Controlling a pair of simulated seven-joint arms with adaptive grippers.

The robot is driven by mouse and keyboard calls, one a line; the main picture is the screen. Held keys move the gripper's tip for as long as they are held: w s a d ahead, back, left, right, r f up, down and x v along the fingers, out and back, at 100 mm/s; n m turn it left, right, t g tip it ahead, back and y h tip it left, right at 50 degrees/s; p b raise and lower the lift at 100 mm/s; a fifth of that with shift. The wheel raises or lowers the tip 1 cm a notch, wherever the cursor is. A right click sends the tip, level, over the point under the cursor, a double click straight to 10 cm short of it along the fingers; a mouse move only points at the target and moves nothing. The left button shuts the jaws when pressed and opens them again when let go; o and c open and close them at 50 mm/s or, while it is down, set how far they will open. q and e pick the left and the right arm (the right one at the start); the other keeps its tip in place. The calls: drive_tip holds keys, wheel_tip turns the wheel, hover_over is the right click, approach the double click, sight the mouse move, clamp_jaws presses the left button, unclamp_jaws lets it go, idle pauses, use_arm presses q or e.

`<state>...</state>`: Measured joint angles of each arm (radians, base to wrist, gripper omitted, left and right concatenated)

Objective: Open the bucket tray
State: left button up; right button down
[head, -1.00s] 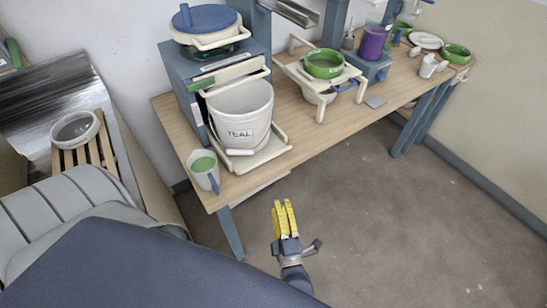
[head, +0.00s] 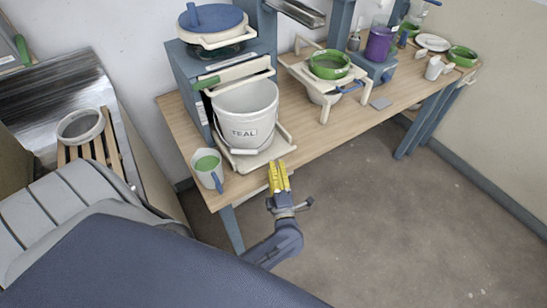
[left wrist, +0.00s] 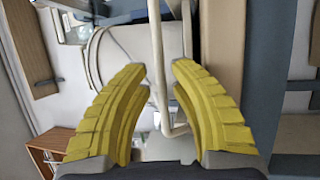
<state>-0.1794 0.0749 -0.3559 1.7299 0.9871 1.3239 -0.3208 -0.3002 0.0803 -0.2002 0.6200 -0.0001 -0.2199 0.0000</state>
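The bucket tray (head: 272,154) is a cream slab on the wooden table, with a white bucket labelled TEAL (head: 246,112) standing upright on it under a blue-grey cabinet. My left gripper (head: 278,167), with yellow fingers, is at the tray's front right edge. In the left wrist view its fingers (left wrist: 158,62) are apart, with a pale looped bar (left wrist: 160,75) running between them. It looks like the tray's handle; I cannot tell whether either finger touches it. My right gripper is not in view.
A jug of green glaze (head: 208,168) stands left of the tray near the table's front edge. A blue-lidded pot (head: 212,28) sits on the cabinet (head: 190,80). A small cream stand with a green bowl (head: 329,64) is to the right. The floor in front is clear.

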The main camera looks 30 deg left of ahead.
sight(273, 158)
use_arm(q)
drive_tip(key=shift+x, duration=2.1)
clamp_jaws()
